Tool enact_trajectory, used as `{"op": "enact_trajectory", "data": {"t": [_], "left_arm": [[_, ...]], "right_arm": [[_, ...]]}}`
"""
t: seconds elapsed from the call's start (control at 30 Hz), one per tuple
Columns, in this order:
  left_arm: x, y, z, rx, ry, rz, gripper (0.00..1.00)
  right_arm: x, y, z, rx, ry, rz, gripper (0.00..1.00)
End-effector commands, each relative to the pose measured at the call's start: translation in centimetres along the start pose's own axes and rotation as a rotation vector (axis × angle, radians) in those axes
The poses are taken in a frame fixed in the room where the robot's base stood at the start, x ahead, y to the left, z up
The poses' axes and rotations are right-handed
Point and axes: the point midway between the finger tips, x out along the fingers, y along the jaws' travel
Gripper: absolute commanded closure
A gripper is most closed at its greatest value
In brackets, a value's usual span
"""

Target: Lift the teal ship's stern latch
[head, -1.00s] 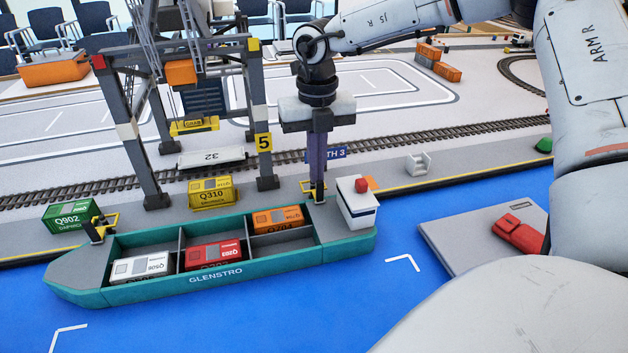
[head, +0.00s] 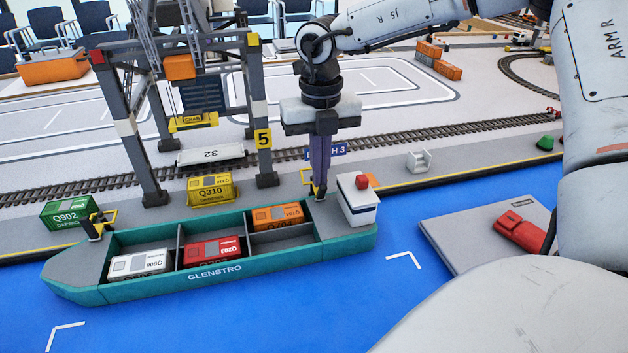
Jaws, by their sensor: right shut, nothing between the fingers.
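The teal ship (head: 225,275), marked GLENSTRO, lies along the quay with its pointed bow at left and its white deckhouse (head: 357,200) at right. My right gripper (head: 320,190) points down at the stern end, just left of the deckhouse, with its fingers shut and empty. The stern latch is at the fingertips and mostly hidden by them; I cannot tell whether they touch it. A similar dark latch (head: 97,227) with a yellow quay fitting shows at the bow. My left gripper is not in view.
The ship holds a white container (head: 140,264), a red one (head: 213,249) and an orange one (head: 278,217). A yellow container (head: 211,190) and a green one (head: 70,212) stand on the quay. Gantry crane legs (head: 259,130) rise left of my right gripper.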

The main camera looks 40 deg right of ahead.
Motion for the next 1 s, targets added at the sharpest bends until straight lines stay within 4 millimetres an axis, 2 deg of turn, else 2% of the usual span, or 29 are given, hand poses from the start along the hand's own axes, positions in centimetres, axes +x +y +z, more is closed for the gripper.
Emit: {"op": "enact_trajectory", "data": {"t": [0.83, 1.0], "left_arm": [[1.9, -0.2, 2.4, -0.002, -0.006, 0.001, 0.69], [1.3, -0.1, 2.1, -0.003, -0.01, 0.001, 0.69]], "right_arm": [[2.1, 0.0, -2.8, -0.001, -0.001, 0.001, 1.0], [1.0, 0.0, -2.9, 0.0, -0.002, 0.001, 1.0]]}}
